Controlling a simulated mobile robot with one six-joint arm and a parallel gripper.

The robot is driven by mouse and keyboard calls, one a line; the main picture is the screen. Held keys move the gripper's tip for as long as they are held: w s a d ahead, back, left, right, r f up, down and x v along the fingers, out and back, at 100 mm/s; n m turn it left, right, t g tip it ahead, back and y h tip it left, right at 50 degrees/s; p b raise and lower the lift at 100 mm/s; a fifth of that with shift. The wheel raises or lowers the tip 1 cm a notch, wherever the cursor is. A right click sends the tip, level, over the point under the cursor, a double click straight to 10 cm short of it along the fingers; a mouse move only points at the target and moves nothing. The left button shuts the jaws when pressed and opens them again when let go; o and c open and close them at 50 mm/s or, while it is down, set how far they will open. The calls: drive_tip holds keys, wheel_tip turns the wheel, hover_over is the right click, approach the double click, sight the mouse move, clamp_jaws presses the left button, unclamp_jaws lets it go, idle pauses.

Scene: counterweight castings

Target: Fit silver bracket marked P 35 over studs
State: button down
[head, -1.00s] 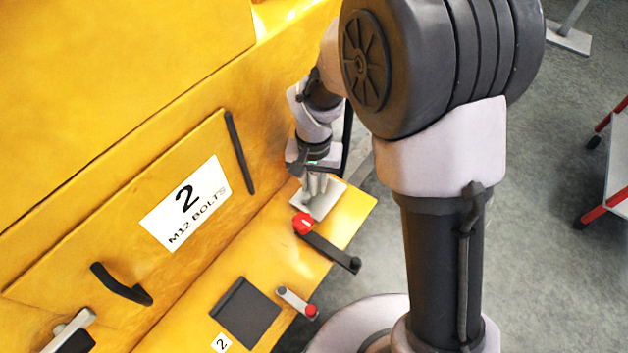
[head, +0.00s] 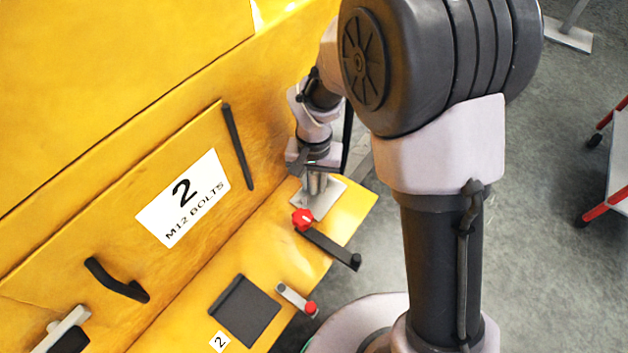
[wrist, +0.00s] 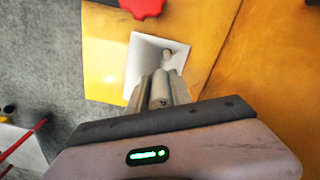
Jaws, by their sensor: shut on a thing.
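The silver bracket (head: 328,201) is a pale flat plate at the far right end of the yellow ledge, under my gripper (head: 317,188). In the wrist view the bracket (wrist: 143,55) lies over the yellow surface, with a small rounded stud-like feature (wrist: 168,54) near its middle. My gripper (wrist: 161,97) is shut on the bracket, its fingers pointing down at it. The fingers hide the grip and part of the plate. I cannot read a P 35 mark. I cannot tell whether the plate touches the ledge or how it sits on any studs.
A clamp with a red knob (head: 302,219) and dark arm stands just beside the bracket. A yellow wall with a "2 M12 BOLTS" label (head: 183,199) rises behind. Grey floor (head: 560,130) lies right.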

drive_tip(key=shift+f, duration=0.15)
idle(0.3)
drive_tip(key=c, duration=1.1)
unclamp_jaws()
wheel_tip(320, 180, up, 25)
drive_tip(key=p, duration=1.3)
drive_tip(key=shift+r, duration=0.2)
drive_tip(key=s+d+t+b, duration=0.2)
drive_tip(key=s+b, duration=0.1)
drive_tip(key=s, duration=0.2)
drive_tip(key=s+d+m+t+y+b, duration=0.1)
drive_tip(key=s+d+t+b, duration=0.1)
drive_tip(key=s, duration=0.4)
drive_tip(key=s+d+f+m+t+y+b, duration=0.1)
drive_tip(key=s+d+b, duration=0.3)
drive_tip(key=s+b, duration=0.2)
drive_tip(key=shift+d+f+t, duration=0.1)
drive_tip(key=shift+d+t, duration=0.15)
drive_tip(key=shift+t, duration=0.15)
